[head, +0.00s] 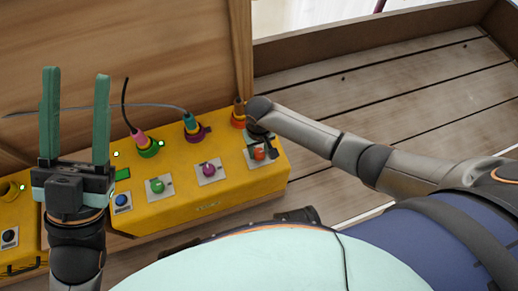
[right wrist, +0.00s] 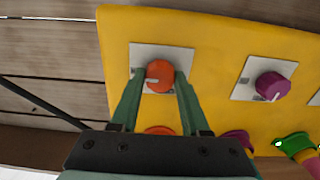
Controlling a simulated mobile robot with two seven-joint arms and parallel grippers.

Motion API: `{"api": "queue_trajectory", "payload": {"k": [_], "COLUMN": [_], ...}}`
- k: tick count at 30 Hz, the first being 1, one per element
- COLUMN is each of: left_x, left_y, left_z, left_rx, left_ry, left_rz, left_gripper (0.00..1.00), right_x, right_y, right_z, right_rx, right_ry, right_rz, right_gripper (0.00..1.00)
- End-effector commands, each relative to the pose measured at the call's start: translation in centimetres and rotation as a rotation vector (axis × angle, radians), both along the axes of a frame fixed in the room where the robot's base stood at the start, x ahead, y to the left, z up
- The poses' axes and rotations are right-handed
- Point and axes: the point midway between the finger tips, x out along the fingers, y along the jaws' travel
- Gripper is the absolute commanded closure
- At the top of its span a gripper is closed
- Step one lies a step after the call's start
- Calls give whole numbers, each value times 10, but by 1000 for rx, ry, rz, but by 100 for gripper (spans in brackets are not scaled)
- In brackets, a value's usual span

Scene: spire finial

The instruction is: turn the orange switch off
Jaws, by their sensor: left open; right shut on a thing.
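The orange switch (head: 259,154) is a round knob on a pale square plate at the right end of the yellow box (head: 215,199). In the right wrist view the orange switch (right wrist: 160,76) sits between the two green fingers of my right gripper (right wrist: 160,84), which is shut on it. In the head view my right arm's wrist hides part of the plate. My left gripper (head: 76,75) is open and empty, with its fingers pointing up, at the left of the yellow box.
A purple knob (head: 208,170), a green knob (head: 157,186) and a blue knob (head: 122,200) sit on the same box. Coloured plugs and sockets with cables (head: 140,137) stand behind them. A wooden wall (head: 170,50) rises behind; the plank floor (head: 400,95) at right is bare.

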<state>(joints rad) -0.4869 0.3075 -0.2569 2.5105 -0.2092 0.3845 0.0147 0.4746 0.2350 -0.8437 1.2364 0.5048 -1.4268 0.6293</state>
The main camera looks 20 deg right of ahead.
Motion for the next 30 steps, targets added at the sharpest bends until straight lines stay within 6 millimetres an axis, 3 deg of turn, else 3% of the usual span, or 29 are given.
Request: {"api": "queue_trajectory", "payload": {"k": [1,6,20,30], "left_x": [0,0,0,-1], "left_y": [0,0,1,5], "left_z": [0,0,11,41], "left_rx": [-1,-3,-10,-30], "left_ry": [0,1,0,-5], "left_rz": [0,0,-3,-10], "left_gripper": [50,50,50,50], "right_x": [0,0,0,-1], "right_y": [0,0,0,0], "right_z": [0,0,2,4], "right_rx": [0,-1,-1,-1], "right_ry": [0,0,2,4], "right_rz": [0,0,62,315], "right_gripper": [81,100,100,100]}}
